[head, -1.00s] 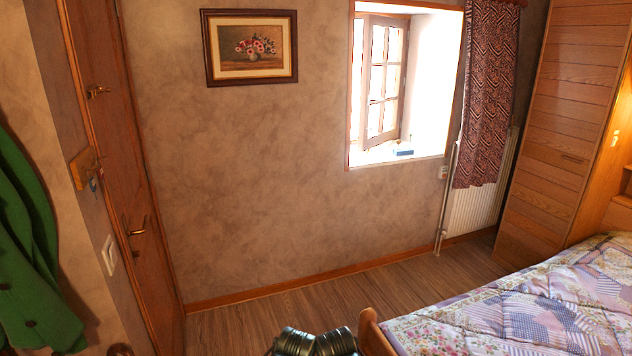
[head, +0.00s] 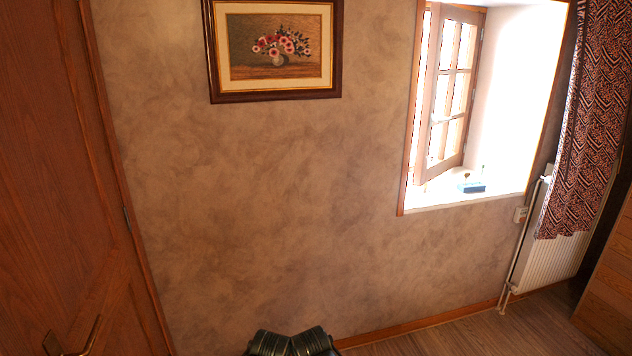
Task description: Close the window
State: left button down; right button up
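The window (head: 449,92) is in the recess at the upper right of the head view. Its wooden sash with several panes is swung open into the recess, and bright light comes in beside it. A small blue object (head: 472,188) lies on the white sill (head: 500,194) to the right of the sash's lower corner. Neither of my grippers is in view. Only dark ribbed parts of mine show at the bottom edge.
A wooden door (head: 60,170) with a handle is on the left. A framed flower picture (head: 275,48) hangs on the wall. A patterned curtain (head: 592,120) hangs right of the window, before a white radiator (head: 548,265). Wooden floor (head: 460,338) shows clear below the wall.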

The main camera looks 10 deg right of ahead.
aim_at(424, 171)
jog(key=i, duration=1.15)
jog(key=i+z, duration=0.55)
jog(key=z, duration=0.15)
jog(key=i+j+z, duration=0.1)
jog(key=i+z, duration=0.25)
jog(key=i+l+z, duration=0.15)
jog(key=i+z, duration=0.5)
jog(key=z, duration=0.15)
jog(key=i+z, duration=0.1)
jog(key=i, duration=0.8)
